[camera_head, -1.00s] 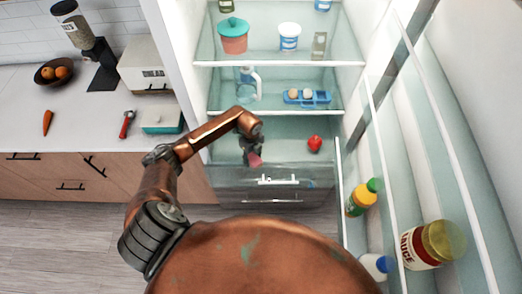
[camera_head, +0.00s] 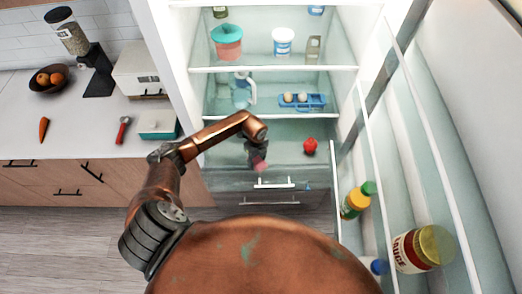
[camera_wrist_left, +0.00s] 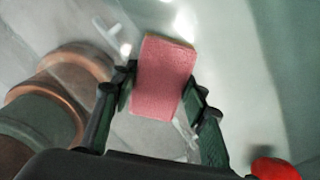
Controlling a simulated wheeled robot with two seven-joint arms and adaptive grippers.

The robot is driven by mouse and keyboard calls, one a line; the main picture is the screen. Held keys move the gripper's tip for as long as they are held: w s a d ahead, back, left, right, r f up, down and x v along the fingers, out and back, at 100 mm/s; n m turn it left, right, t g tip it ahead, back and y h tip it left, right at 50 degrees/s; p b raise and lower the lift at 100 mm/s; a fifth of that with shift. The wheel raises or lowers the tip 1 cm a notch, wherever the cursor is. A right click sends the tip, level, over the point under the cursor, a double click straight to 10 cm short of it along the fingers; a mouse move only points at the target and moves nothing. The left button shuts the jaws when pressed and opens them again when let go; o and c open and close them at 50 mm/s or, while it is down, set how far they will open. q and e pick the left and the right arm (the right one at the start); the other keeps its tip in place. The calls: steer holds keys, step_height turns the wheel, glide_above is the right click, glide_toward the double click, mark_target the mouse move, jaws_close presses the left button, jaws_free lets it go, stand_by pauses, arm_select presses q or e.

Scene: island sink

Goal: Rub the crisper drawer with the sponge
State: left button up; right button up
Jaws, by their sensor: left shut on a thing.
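My left gripper (camera_head: 257,156) is inside the open fridge, above the lower drawers. It is shut on a pink sponge (camera_head: 260,164), which fills the space between the fingers in the left wrist view (camera_wrist_left: 164,77). The upper crisper drawer (camera_head: 228,180) has a white bar handle (camera_head: 274,184) and lies just below the sponge. I cannot tell whether the sponge touches the drawer. My right gripper is not in view.
A red pepper-like item (camera_head: 310,146) sits right of my left gripper. A blue egg tray (camera_head: 301,101) and a jug (camera_head: 242,92) stand on the shelf above.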

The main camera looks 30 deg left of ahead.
arm_select(q)
steer(key=shift+w+d, duration=0.15)
steer(key=shift+d, duration=0.25)
steer(key=shift+w+r+p, duration=0.15)
steer(key=shift+r+p, duration=0.2)
steer(key=shift+p, duration=0.05)
steer(key=shift+r+p, duration=0.35)
steer(key=shift+r, duration=0.55)
step_height(320, 180, up, 2)
steer(key=shift+r+p, duration=0.15)
steer(key=shift+p, duration=0.75)
steer(key=shift+r+p, duration=1.35)
steer(key=shift+r, duration=0.35)
